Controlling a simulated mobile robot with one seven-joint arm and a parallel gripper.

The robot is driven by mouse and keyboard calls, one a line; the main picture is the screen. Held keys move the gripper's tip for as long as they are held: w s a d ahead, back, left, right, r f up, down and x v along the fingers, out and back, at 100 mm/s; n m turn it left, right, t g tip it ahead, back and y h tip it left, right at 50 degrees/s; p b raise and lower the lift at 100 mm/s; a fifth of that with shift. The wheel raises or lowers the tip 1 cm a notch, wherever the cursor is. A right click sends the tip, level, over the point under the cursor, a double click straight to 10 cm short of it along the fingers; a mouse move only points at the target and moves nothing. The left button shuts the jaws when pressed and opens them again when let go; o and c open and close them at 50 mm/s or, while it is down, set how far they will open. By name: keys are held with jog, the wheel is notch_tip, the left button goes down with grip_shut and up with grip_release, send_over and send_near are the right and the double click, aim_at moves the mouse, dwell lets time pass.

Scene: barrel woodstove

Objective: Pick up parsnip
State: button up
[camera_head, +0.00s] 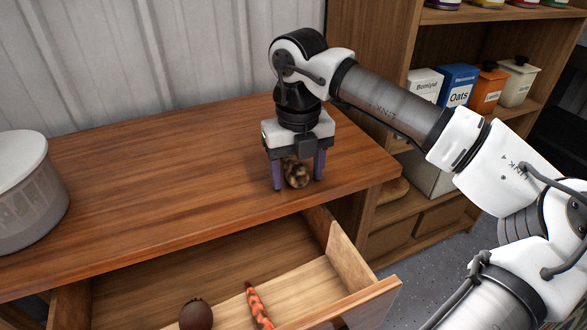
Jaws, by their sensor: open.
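A lumpy brown, dark-mottled object (297,175) that may be the parsnip stands on the wooden tabletop (160,190) near its front right corner. My gripper (298,184) points down over it. The two purple fingers are apart, one on each side of the object, with their tips close to the tabletop. The gap between the fingers and the object is hard to judge. The object's top and back are partly hidden by the gripper body.
An open drawer (352,262) below the tabletop holds a dark round object (196,314) and an orange-red speckled stick-like object (258,306). A white-lidded container (28,195) stands at the left. A wooden shelf (393,60) with boxes, including blue Oats (458,86), stands at right.

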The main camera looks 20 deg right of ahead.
jog(key=c, duration=1.1)
jog(key=shift+o, duration=0.2)
